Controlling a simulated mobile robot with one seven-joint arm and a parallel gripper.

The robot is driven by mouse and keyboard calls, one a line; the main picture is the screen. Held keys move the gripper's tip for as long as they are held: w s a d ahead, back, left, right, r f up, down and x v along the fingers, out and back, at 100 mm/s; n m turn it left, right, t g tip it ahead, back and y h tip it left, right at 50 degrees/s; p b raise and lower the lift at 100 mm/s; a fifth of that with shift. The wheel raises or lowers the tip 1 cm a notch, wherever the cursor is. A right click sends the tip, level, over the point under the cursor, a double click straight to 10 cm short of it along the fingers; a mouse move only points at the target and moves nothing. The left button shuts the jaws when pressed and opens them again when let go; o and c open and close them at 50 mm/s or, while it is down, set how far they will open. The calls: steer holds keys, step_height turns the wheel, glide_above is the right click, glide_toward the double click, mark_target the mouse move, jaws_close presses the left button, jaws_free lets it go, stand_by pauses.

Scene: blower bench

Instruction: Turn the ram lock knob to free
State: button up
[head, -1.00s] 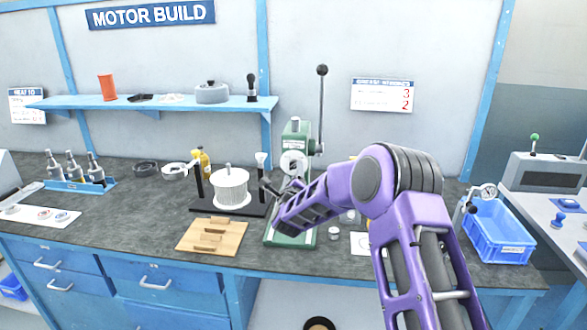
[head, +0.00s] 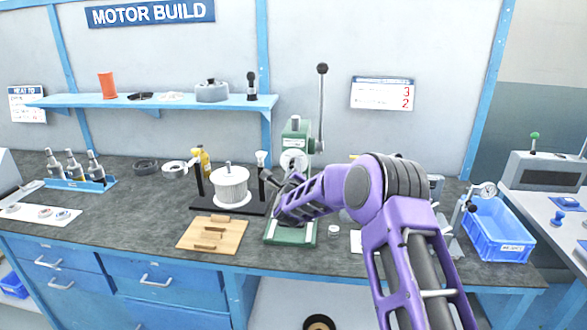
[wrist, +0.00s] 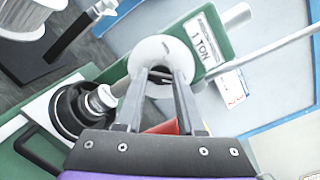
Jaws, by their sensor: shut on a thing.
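The green arbor press (head: 297,135), with a "1 TON" label (wrist: 204,40) in the wrist view, stands on the bench. A white round plate (head: 293,160) is on its front; it shows in the wrist view (wrist: 158,46) behind my fingertips. My gripper (wrist: 160,76) is at the plate's middle, with its fingers shut on the ram lock knob. The knob is mostly hidden between the fingers, so its angle and markings cannot be read. In the head view my gripper (head: 290,182) is in front of the press, partly hidden by my purple forearm.
A white-wound stator (head: 232,188) on a black stand is left of the press. A wooden block board (head: 212,234) lies at the front left. The press's long lever (head: 321,105) rises at its right. A blue crate (head: 497,235) stands at the bench's right end.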

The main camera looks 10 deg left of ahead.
jaws_close()
steer(key=shift+n+b, duration=0.4)
steer(key=shift+b, duration=0.15)
steer(key=n+b, duration=0.2)
steer(key=n, duration=0.1)
steer(key=n+b, duration=0.2)
steer(key=n, duration=0.2)
steer(key=shift+r+g, duration=0.2)
steer(key=shift+g, duration=0.1)
steer(key=n, duration=0.2)
steer(key=n+h, duration=0.1)
steer(key=n, duration=0.2)
steer(key=shift+a+r, duration=0.1)
steer(key=shift+r, duration=0.1)
steer(key=shift+a+n+h+p, duration=0.1)
steer(key=shift+n+h+p, duration=0.2)
steer(key=shift+n+p, duration=1.25)
steer(key=shift+n+b, duration=0.55)
steer(key=shift+n, duration=0.1)
